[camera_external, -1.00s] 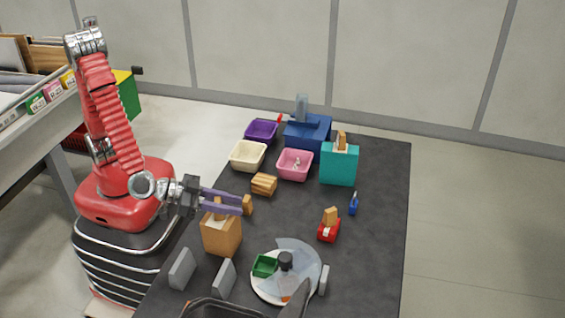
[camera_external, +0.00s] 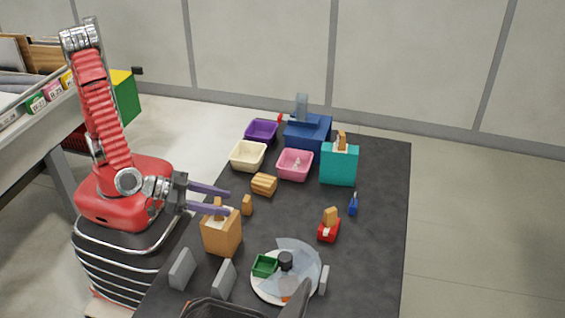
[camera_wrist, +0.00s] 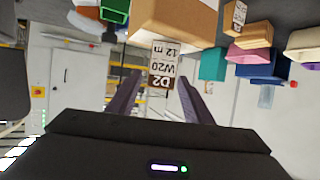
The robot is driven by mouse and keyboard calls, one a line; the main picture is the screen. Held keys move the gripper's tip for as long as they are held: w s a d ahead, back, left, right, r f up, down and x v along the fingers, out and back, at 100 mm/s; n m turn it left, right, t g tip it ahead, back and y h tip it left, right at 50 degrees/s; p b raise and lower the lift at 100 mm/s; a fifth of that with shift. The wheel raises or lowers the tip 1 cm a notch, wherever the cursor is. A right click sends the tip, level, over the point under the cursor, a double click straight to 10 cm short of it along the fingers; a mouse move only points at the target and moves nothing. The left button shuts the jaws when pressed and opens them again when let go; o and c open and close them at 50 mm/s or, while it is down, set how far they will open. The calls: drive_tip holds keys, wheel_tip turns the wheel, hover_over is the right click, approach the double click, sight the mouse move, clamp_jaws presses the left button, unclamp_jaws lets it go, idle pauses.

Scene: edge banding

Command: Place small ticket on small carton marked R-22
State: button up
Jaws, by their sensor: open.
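My gripper (camera_external: 228,203) is open and empty; its two purple fingers point right, near the top of a tan box (camera_external: 221,236). The wrist view is upside down and shows the fingers (camera_wrist: 160,80) apart. Between them in that picture, a white and brown ticket (camera_wrist: 164,64) stands at the tan box's top (camera_wrist: 175,18). It reads D2, W20, 12 m. I cannot tell its distance from the fingers. A small tan carton (camera_external: 247,205) stands just right of the fingertips. A small carton with a label (camera_wrist: 238,18) shows in the wrist view; the label is too small to read.
A wooden bundle (camera_external: 264,184) and cream (camera_external: 248,156), pink (camera_external: 295,165) and purple (camera_external: 262,131) bins lie behind. A teal box (camera_external: 339,165) and red holder (camera_external: 328,231) stand right. A round white plate (camera_external: 262,291) with a green tray (camera_external: 264,265) is in front. The mat's right side is mostly clear.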

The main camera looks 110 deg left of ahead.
drive_tip(key=v, duration=0.8)
drive_tip(key=shift+s, duration=0.3)
drive_tip(key=shift+w+d+r, duration=0.1)
drive_tip(key=shift+r, duration=0.05)
drive_tip(key=w+d+r+m+h, duration=0.3)
drive_tip(key=r+m+h, duration=0.1)
drive_tip(key=r+h, duration=0.5)
drive_tip(key=s+a+f+g+y, duration=0.2)
drive_tip(key=s+a+g, duration=0.1)
drive_tip(key=s+a, duration=0.5)
drive_tip(key=s+a+f+g+y, duration=0.2)
drive_tip(key=s+a+f+g, duration=0.1)
drive_tip(key=s+a, duration=0.5)
drive_tip(key=a, duration=0.3)
drive_tip(key=shift+s+a+g, duration=0.2)
drive_tip(key=shift+a+g, duration=0.05)
drive_tip(key=shift+g, duration=0.15)
